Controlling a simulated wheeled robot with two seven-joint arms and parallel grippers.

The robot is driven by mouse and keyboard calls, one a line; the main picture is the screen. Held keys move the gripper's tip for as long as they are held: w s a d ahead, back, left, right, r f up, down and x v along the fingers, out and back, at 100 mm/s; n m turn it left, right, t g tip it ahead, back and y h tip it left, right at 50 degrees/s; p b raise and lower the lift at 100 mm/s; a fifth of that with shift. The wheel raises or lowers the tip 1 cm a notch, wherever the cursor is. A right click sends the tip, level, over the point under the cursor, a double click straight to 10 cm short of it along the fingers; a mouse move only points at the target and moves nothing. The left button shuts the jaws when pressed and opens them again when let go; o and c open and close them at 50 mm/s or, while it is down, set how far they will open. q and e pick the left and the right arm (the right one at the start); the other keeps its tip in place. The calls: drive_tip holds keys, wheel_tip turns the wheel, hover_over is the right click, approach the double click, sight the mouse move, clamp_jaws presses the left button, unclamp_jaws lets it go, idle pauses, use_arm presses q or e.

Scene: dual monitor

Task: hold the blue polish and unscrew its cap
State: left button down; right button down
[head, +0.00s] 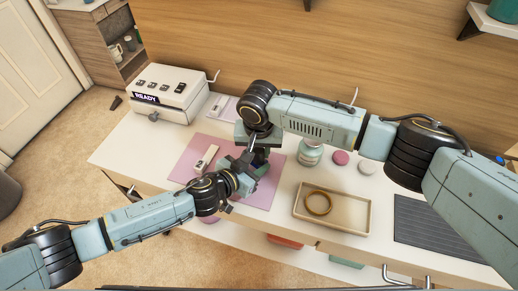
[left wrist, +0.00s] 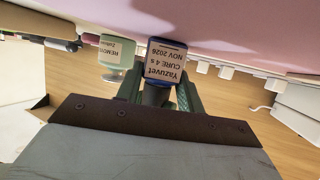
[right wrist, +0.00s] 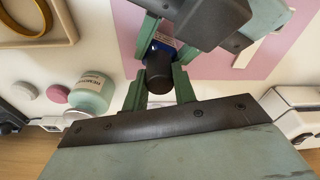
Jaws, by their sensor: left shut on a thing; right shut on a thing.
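The blue polish (left wrist: 167,62) is a small bottle with a white printed label, above the pink mat (head: 187,166). My left gripper (left wrist: 158,85) is shut on it. Its black cap (right wrist: 160,74) sits between the fingers of my right gripper (right wrist: 160,85), which is shut on it. A narrow strip of blue shows beyond the cap in the right wrist view. In the head view both grippers meet over the mat and the bottle is mostly hidden by them. I cannot tell whether the cap is still joined to the bottle.
A pale green remover bottle (head: 309,154) stands right of the mat, with pink (head: 340,157) and white (head: 367,167) discs beside it. A tray (head: 345,230) with a gold ring (head: 318,203) lies in front. A white machine (head: 170,92) reading READY stands at the back left.

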drive_tip(key=n, duration=0.3)
drive_tip(key=shift+n, duration=0.4)
drive_tip(key=n+y, duration=0.1)
drive_tip(key=n, duration=0.4)
drive_tip(key=n+g, duration=0.1)
drive_tip(key=n, duration=1.3)
drive_tip(key=shift+r+g, duration=0.1)
drive_tip(key=shift+g, duration=0.3)
drive_tip(key=n, duration=0.3)
drive_tip(key=shift+n, duration=0.3)
drive_tip(key=n, duration=0.3)
drive_tip(key=shift+n+g, duration=0.3)
drive_tip(key=shift+g, duration=0.1)
drive_tip(key=shift+r, duration=0.2)
drive_tip(key=shift+r, duration=0.9)
